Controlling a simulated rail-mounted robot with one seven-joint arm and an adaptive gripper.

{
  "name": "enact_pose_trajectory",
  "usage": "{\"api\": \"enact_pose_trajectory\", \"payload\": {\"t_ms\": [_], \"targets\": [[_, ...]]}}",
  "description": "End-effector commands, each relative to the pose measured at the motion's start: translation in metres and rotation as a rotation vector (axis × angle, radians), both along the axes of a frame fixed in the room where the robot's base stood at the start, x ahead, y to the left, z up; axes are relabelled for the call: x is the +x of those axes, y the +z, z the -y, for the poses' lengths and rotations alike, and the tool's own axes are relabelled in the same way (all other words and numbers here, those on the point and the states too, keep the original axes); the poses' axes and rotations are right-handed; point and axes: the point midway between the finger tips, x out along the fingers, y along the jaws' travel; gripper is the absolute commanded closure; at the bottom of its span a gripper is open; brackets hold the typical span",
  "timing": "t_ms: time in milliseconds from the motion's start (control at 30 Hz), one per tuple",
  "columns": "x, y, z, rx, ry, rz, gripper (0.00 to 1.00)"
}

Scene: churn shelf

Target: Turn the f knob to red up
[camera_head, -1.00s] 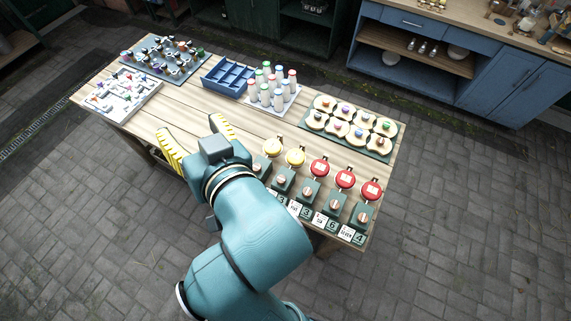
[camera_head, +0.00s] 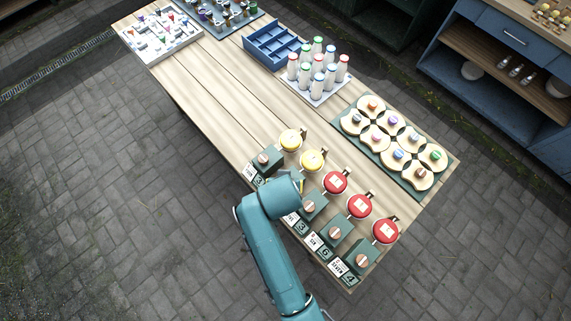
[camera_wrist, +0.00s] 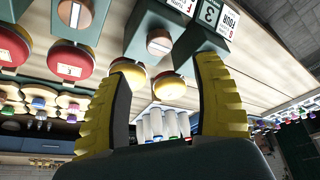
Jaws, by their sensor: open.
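Five green knob boxes stand in a row along the table's front edge, each with a round copper knob and a disc behind it. In the wrist view, a card with a letter F (camera_wrist: 183,5) lies by the box whose copper knob (camera_wrist: 159,43) faces a yellow disc (camera_wrist: 127,72); its full text is cut off. In the head view my arm covers that box, the second from the left. My gripper (camera_wrist: 168,65) is open and empty, its yellow fingers spread apart in front of the boxes. The knob shows between the fingers, nearer the left one. Whether a finger touches a box, I cannot tell.
The leftmost box's knob (camera_head: 263,159) and three knobs to the right, the closest being this copper knob (camera_head: 308,207), flank my arm. Red discs (camera_head: 359,206) stand behind the right boxes.

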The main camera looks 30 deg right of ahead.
Motion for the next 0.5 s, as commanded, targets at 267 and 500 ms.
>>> {"api": "enact_pose_trajectory", "payload": {"t_ms": [267, 500], "targets": [[0.022, -0.062, 0.013, 0.0, -0.001, -0.001, 0.34], [0.031, -0.086, 0.018, 0.001, -0.001, 0.002, 0.34]]}}
